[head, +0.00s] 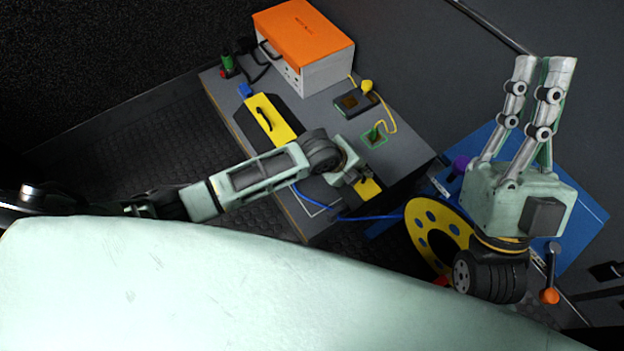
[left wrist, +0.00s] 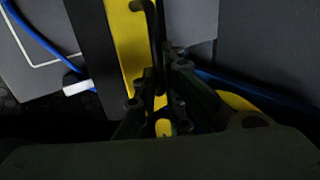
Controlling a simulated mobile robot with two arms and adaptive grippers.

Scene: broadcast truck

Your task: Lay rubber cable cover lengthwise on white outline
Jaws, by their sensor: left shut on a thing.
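The rubber cable cover (head: 272,121) is a long yellow strip with black edges and a black handle. It lies along the grey bench top, and my left arm hides its middle. My left gripper (head: 358,178) is at its near end. In the left wrist view my left gripper (left wrist: 158,100) is shut on the black handle of the cover (left wrist: 133,60). A thin white outline (head: 313,205) is on the bench beside the cover, partly hidden by my arm; it also shows in the left wrist view (left wrist: 45,63). My right gripper (head: 544,65) is raised, open and empty at the right.
A blue cable (head: 365,217) runs past the bench's near end to a yellow reel (head: 418,213). An orange-topped case (head: 305,35), a dark box (head: 355,102) with a yellow cord and a green-outlined socket (head: 374,138) occupy the bench. A blue panel (head: 590,210) lies behind my right gripper.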

